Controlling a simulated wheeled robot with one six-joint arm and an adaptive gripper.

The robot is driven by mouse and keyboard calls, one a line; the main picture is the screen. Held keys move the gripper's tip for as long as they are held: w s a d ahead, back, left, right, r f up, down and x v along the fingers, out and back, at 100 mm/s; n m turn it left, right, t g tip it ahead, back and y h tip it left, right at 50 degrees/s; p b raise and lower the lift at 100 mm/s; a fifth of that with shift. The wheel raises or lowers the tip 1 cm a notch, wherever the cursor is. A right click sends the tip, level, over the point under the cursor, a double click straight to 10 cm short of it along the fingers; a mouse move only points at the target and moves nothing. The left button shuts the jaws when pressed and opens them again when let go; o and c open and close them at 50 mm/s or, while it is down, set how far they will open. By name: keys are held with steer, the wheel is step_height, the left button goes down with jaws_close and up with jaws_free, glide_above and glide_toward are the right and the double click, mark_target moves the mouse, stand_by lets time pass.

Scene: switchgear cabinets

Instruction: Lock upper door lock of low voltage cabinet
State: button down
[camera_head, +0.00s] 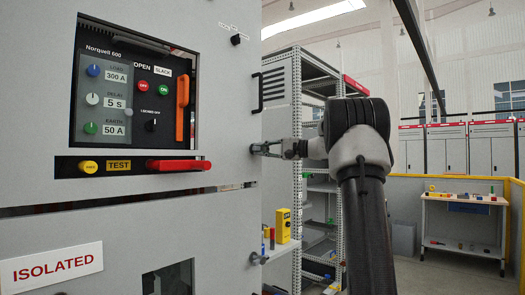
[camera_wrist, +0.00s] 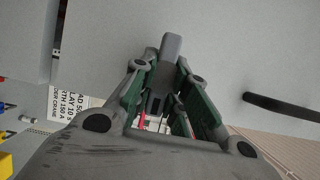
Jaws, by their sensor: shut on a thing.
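The low voltage cabinet (camera_head: 222,115) fills the left of the head view with its grey door. My gripper (camera_head: 264,149) is at the right part of that door, shut on the upper door lock. The lock is mostly hidden by the fingers in the head view. In the wrist view my gripper (camera_wrist: 165,75) has its green-lined fingers on both sides of the grey lock handle (camera_wrist: 172,46), which sticks out between them against the door. A second, lower lock (camera_head: 258,259) sits further down the door, free of the gripper.
A black door handle (camera_head: 271,90) is above my gripper and shows as a dark bar (camera_wrist: 285,107) in the wrist view. A breaker panel (camera_head: 133,95) is at left, above an "ISOLATED" sign (camera_head: 51,267). Shelving (camera_head: 297,180) stands behind; a workbench (camera_head: 464,215) is far right.

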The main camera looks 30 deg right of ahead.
steer(key=c, duration=1.4)
jaws_free()
steer(key=v, duration=1.2)
steer(key=shift+d+f, duration=0.1)
